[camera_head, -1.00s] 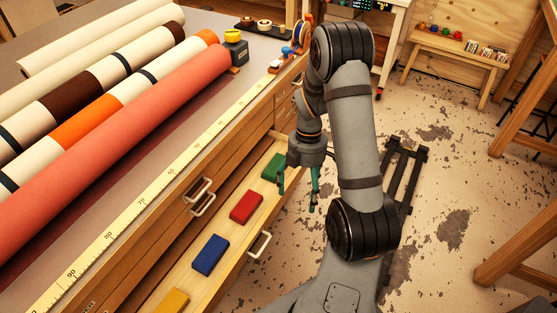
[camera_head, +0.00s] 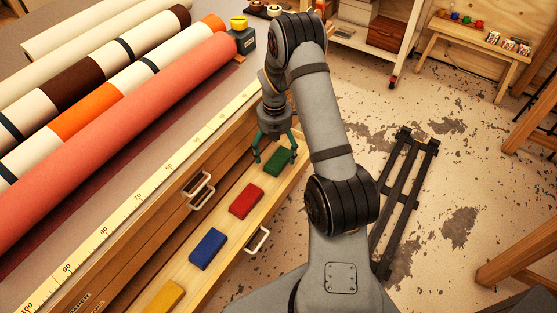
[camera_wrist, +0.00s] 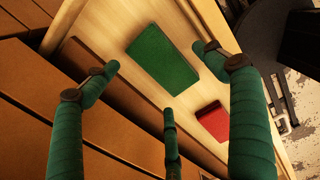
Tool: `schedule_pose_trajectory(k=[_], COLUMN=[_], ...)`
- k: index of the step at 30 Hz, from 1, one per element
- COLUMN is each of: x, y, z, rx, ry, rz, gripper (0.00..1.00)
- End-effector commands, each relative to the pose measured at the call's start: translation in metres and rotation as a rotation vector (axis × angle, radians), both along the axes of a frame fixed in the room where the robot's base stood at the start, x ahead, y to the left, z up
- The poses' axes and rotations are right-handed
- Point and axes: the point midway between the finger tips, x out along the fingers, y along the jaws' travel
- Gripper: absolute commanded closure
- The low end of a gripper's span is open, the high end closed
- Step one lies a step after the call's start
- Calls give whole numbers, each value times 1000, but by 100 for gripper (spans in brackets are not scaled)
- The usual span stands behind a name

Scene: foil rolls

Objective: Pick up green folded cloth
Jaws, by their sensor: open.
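The green folded cloth (camera_head: 279,161) lies flat in the open drawer (camera_head: 223,221), at its far end beyond the red cloth. In the wrist view the green cloth (camera_wrist: 163,59) lies ahead of and between the fingertips, not touched by them. My gripper (camera_head: 275,156) is open and empty, with its green fingers pointing down over the drawer, close to the cloth. In the wrist view my gripper (camera_wrist: 155,75) shows two wide-spread fingers and a third in the lower middle. How high the fingertips are above the cloth I cannot tell exactly.
A red cloth (camera_head: 246,201), a blue cloth (camera_head: 207,249) and a yellow cloth (camera_head: 165,298) lie in a row in the same drawer. The cabinet front with handles (camera_head: 199,189) rises on the left. Long rolls (camera_head: 120,130) lie on the tabletop.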

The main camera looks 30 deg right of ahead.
Motion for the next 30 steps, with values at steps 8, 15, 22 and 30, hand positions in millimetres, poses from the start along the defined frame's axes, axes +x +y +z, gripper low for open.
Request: schedule_pose_trajectory(k=[8, 15, 22, 30], x=[0, 0, 0, 0], y=[0, 0, 0, 0], z=[-20, -20, -20, -20], rx=[0, 0, 0, 0], ry=[-1, -1, -1, -1], rz=[-1, -2, -1, -1], gripper=[16, 21, 34, 50])
